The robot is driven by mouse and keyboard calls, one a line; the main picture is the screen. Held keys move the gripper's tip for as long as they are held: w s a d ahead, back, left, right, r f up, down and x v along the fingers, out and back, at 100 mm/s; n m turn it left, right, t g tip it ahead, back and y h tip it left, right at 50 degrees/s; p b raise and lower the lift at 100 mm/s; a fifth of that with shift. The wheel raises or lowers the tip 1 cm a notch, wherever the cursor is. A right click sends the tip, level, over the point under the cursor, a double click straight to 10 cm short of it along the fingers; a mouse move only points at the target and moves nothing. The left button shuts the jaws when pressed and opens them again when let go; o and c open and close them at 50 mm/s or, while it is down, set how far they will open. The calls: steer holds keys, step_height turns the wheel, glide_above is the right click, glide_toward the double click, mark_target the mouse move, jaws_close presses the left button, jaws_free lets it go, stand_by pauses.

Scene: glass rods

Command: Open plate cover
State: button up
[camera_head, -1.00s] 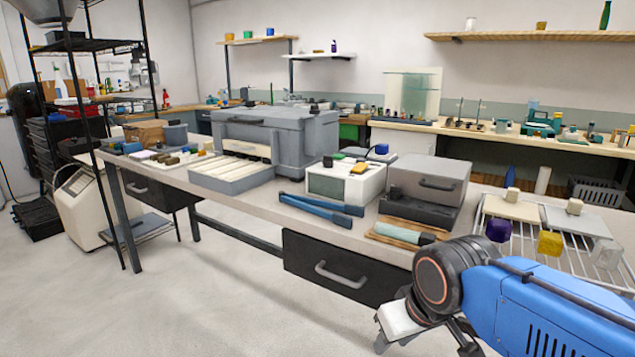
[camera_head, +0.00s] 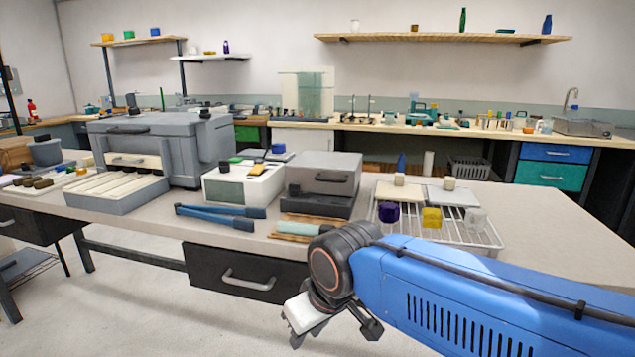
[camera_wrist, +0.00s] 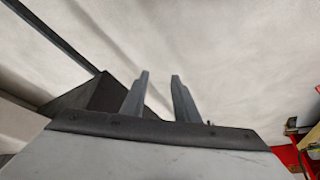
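Two flat plates with small knobs lie side by side on a wire rack (camera_head: 489,243) on the bench: a cream plate (camera_head: 398,194) on the left and a grey plate (camera_head: 453,198) on the right. A grey box with a front handle (camera_head: 325,170), its lid down, stands left of the rack. I cannot tell which of these is the plate cover. My gripper hangs low in front of the bench, apart from all of them; its fingers are partly hidden in the head view. In the wrist view my gripper (camera_wrist: 159,76) has its two fingers apart, with nothing between them.
Purple, yellow and clear blocks (camera_head: 431,218) stand on the rack's front. Blue-handled tongs (camera_head: 221,216), a white box (camera_head: 243,184) and a large grey machine (camera_head: 150,145) are farther left. The bench right of the rack (camera_head: 560,225) is clear. A drawer (camera_head: 243,275) is below.

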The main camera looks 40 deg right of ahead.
steer(key=w+d+r+n+g, duration=0.1)
steer(key=w+d+r, duration=0.1)
steer(key=w+r, duration=0.35)
steer(key=w+d+r+n+h, duration=0.1)
steer(key=w+d+r, duration=0.15)
steer(key=r, duration=0.65)
steer(key=w+d+r+n+g, duration=0.1)
steer(key=w+d+r+n, duration=0.2)
steer(key=r, duration=0.4)
steer(key=n+g, duration=0.2)
steer(key=n, duration=0.1)
glide_toward(330, 181)
steer(key=shift+h, duration=0.3)
steer(key=f, duration=0.4)
steer(key=d+f, duration=0.1)
steer(key=f, duration=0.1)
steer(key=shift+w+f, duration=0.35)
steer(key=shift+f, duration=0.05)
jaws_close()
